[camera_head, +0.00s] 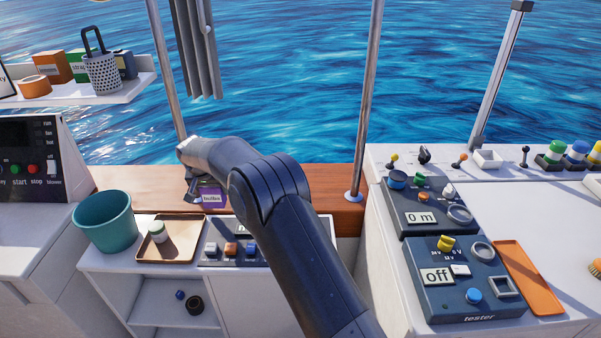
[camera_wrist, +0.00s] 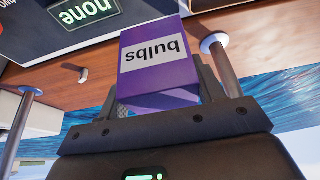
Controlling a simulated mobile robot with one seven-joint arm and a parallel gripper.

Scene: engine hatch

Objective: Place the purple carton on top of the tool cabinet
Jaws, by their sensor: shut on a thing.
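My gripper (camera_head: 194,190) is shut on the purple carton (camera_head: 212,197), whose white label reads "bulbs" in the wrist view (camera_wrist: 150,85). There the carton sits between the two fingers. In the head view, my gripper and the carton are over or in front of the brown wooden ledge, behind a low white cabinet (camera_head: 115,287). Part of the carton is hidden by my arm. This cabinet may be the tool cabinet; no label confirms it. Its top carries several things, and my arm hides its right part.
A teal bucket (camera_head: 103,222), a brown tray (camera_head: 187,247) with a small jar (camera_head: 157,232) and a button panel (camera_head: 231,254) stand on the low cabinet. Metal posts (camera_head: 367,100) rise beside my arm. A console with tester boxes (camera_head: 465,280) is at the right.

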